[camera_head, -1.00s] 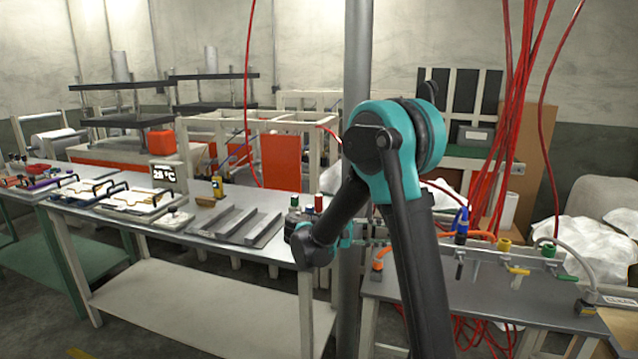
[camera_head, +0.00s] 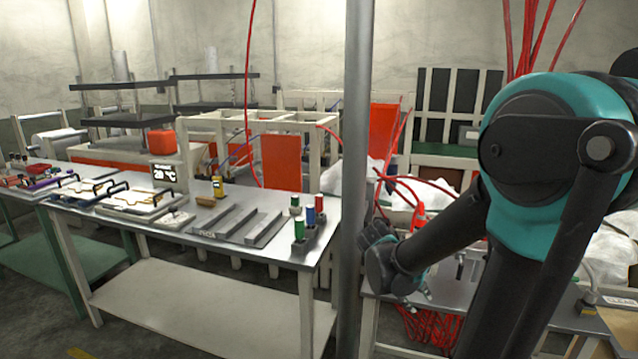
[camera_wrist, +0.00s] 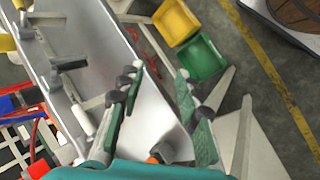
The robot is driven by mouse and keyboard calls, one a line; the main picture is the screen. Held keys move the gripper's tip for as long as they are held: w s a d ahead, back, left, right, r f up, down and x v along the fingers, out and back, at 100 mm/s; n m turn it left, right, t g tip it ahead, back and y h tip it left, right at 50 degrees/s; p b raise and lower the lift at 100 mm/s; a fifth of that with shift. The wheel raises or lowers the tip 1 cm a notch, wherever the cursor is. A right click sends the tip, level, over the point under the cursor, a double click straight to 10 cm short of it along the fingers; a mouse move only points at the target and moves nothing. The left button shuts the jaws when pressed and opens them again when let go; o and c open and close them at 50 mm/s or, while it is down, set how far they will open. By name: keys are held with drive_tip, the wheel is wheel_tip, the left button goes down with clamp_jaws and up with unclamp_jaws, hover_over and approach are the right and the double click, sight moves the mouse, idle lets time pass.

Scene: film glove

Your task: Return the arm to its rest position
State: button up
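My arm is folded on the right side of the head view, with its teal joint (camera_head: 530,150) large in the foreground. The wrist end (camera_head: 385,262) is over the right-hand bench, just right of the grey pole. The fingers are small and mostly hidden in the head view. In the wrist view my gripper (camera_wrist: 160,78) has its two green-padded fingers spread apart with nothing between them. Beneath them are a grey bench top (camera_wrist: 150,120) and the floor beyond its edge.
A grey vertical pole (camera_head: 355,180) stands close left of my wrist. The left workbench (camera_head: 215,243) holds bottles (camera_head: 308,217), metal bars and tools. Red hoses (camera_head: 523,40) hang behind my arm. The wrist view shows yellow (camera_wrist: 177,22) and green (camera_wrist: 201,58) bins near the bench edge.

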drive_tip(key=s+a+f+m+t+y, duration=0.2)
drive_tip(key=s+a+f+y, duration=0.3)
drive_tip(key=s, duration=0.3)
drive_tip(key=shift+a+m+y, duration=0.6)
drive_tip(key=shift+a+y, duration=0.2)
drive_tip(key=shift+a, duration=0.1)
